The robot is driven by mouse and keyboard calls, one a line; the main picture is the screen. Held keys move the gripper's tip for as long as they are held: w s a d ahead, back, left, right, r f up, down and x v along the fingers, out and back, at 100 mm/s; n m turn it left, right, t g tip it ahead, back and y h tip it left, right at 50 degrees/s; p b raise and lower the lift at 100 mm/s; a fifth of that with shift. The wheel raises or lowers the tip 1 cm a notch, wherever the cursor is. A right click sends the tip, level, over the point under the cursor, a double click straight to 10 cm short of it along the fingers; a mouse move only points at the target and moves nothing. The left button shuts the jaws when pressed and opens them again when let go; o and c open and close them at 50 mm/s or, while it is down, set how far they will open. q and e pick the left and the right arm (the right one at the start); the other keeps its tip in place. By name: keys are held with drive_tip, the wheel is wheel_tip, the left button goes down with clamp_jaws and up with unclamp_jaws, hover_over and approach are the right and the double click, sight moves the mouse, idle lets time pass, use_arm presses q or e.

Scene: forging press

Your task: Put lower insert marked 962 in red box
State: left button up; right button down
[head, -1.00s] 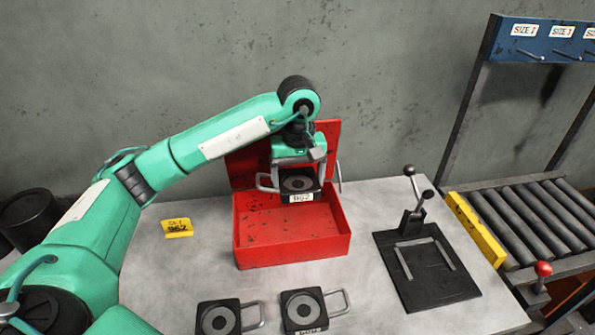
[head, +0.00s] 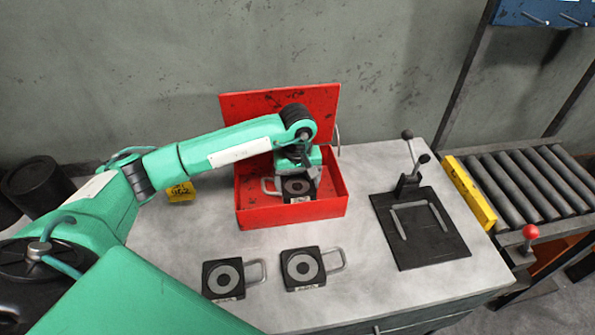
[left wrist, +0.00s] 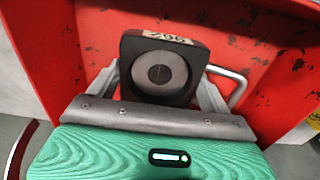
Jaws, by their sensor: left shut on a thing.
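The lower insert (head: 297,190), a black block with a grey round disc and a wire handle, is low inside the open red box (head: 290,218). It also shows in the left wrist view (left wrist: 160,72), with its white label at the far edge reading 962 upside down. My left gripper (head: 297,172) reaches down into the box and is shut on the insert. Whether the insert touches the box floor I cannot tell. The box lid (head: 282,108) stands open at the back. My right gripper is not in view.
Two similar black inserts with handles, one left (head: 223,278) and one right (head: 303,268), lie in front of the box. A yellow sign (head: 180,192) stands left of it. A black plate with a lever (head: 420,228) and a roller conveyor (head: 520,185) are at right.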

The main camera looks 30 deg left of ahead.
use_arm(q)
drive_tip(key=shift+w+f, duration=0.1)
drive_tip(key=shift+f, duration=0.45)
drive_tip(key=o, duration=2)
drive_tip(key=shift+c, duration=0.2)
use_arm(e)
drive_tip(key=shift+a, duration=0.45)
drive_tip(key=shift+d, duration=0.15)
